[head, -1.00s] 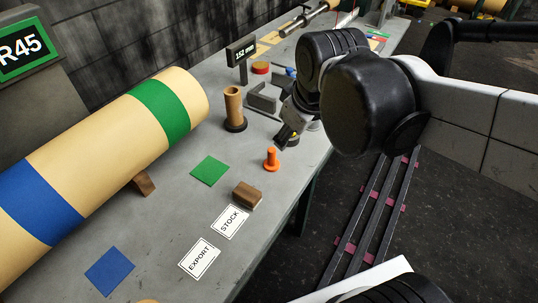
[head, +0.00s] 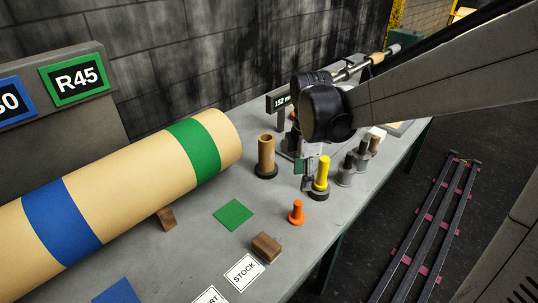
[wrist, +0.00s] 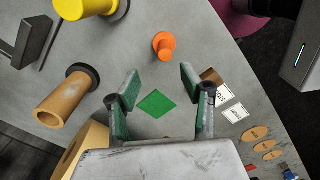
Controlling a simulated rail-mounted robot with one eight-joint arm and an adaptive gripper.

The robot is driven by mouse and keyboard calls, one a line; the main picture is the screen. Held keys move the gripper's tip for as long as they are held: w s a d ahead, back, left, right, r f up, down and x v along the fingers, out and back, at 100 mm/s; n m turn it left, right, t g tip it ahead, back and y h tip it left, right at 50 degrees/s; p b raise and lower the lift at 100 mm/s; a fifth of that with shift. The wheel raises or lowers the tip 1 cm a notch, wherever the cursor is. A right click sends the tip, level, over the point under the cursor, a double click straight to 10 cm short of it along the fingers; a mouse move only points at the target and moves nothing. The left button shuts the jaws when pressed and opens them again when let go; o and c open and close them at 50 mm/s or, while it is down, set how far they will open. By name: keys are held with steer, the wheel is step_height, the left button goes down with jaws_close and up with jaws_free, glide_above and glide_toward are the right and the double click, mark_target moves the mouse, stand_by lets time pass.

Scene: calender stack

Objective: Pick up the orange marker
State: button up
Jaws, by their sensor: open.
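The orange marker (head: 297,212) stands upright on the grey bench, a small peg with a wide foot, to the right of the green square (head: 233,215). In the wrist view the orange marker (wrist: 164,45) lies beyond my fingertips, apart from them. My gripper (wrist: 160,80) is open with nothing between its green-padded fingers; the green square (wrist: 156,103) shows below, between them. In the head view my gripper (head: 306,177) hangs beyond the marker, beside the yellow post, and is partly hidden by my wrist.
A yellow post (head: 321,172) and a tan tube (head: 266,153) stand on dark bases near my gripper. A wooden block (head: 266,248) sits in front of the marker. Grey weights (head: 346,170) stand to the right. A large tan roll (head: 110,200) fills the left. Bench around the marker is clear.

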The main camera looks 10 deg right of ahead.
mark_target(298, 211)
step_height(298, 211, down, 8)
steer(key=shift+b, duration=0.3)
steer(key=f, duration=0.2)
steer(key=s+f, duration=0.1)
steer(key=f, duration=0.1)
steer(key=shift+a, duration=0.15)
steer(key=shift+w+f, duration=0.1)
steer(key=shift+f, duration=0.6)
jaws_close()
